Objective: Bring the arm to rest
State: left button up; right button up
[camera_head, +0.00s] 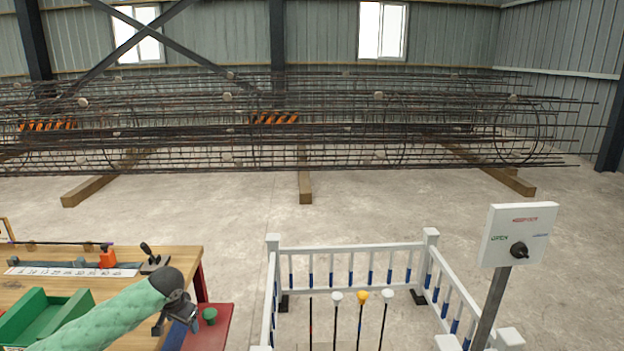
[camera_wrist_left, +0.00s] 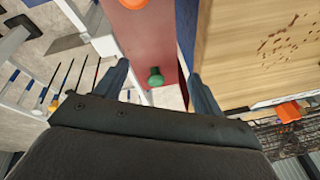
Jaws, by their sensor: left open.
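My left arm, in a green padded sleeve, comes in from the lower left of the head view. My left gripper (camera_head: 178,326) hangs beside the right side of the wooden workbench (camera_head: 178,260), near a green knob (camera_head: 209,314) on a red surface (camera_head: 222,332). In the left wrist view my left gripper (camera_wrist_left: 160,88) has its two fingers spread wide with nothing held between them. The green knob (camera_wrist_left: 155,77) shows beyond and between the fingers, apart from them. My right gripper is not in view.
A green tray (camera_head: 35,312) and an orange block (camera_head: 108,257) sit on the bench. A white railing (camera_head: 350,247) encloses several thin rods. A grey post carries a panel (camera_head: 518,235) with a black knob. The rebar cage (camera_head: 330,133) lies on timbers behind open concrete floor.

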pick_arm(q)
jog(key=w+d+r+m+t, duration=0.2)
jog(key=w+d+r+t, duration=0.2)
jog(key=w+d+r, duration=0.15)
jog(key=s+d+f, duration=0.6)
jog(key=f, duration=0.3)
jog(key=s+d+f+n+g, duration=0.1)
jog(key=s+d+f+g, duration=0.1)
jog(key=s+f, duration=0.8)
jog(key=s+d+f+n+g+h, duration=0.1)
jog(key=s+d+f, duration=0.3)
jog(key=s+f, duration=0.6)
jog(key=s+d+f+n+g+h, duration=0.1)
jog(key=s+f, duration=0.9)
jog(key=s, duration=1.4)
jog(key=d+n+g, duration=0.1)
jog(key=d+g, duration=0.1)
jog(key=shift+s+d+f, duration=0.15)
jog(key=shift+d+f, duration=0.15)
